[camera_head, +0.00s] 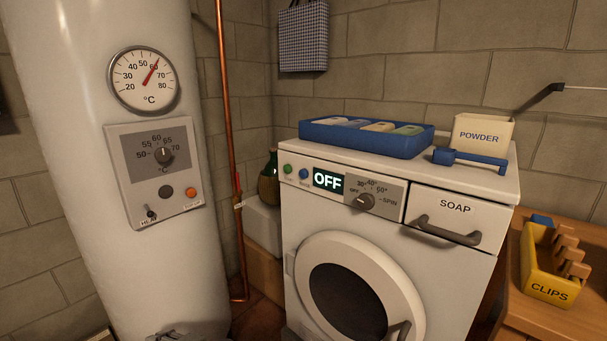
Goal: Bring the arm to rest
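Neither of my grippers can be made out in the head view. A small grey shape shows at the bottom edge, in front of the boiler's foot; too little of it is in the picture to tell what it is. The white washing machine (440,274) stands in the middle, its display (328,181) reading OFF. Its round door (300,262) looks closed, and so does the drawer marked SOAP (455,207). The white boiler (70,120) stands at the left, with a dial gauge (145,79) and a control panel (155,174).
On the washer top are a blue tray (365,143) with several blocks, a POWDER box (482,136) and a blue scoop (470,159). A yellow CLIPS box (548,291) sits on a wooden table (520,318). A copper pipe (228,120) and green bottle (268,182) stand between boiler and washer.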

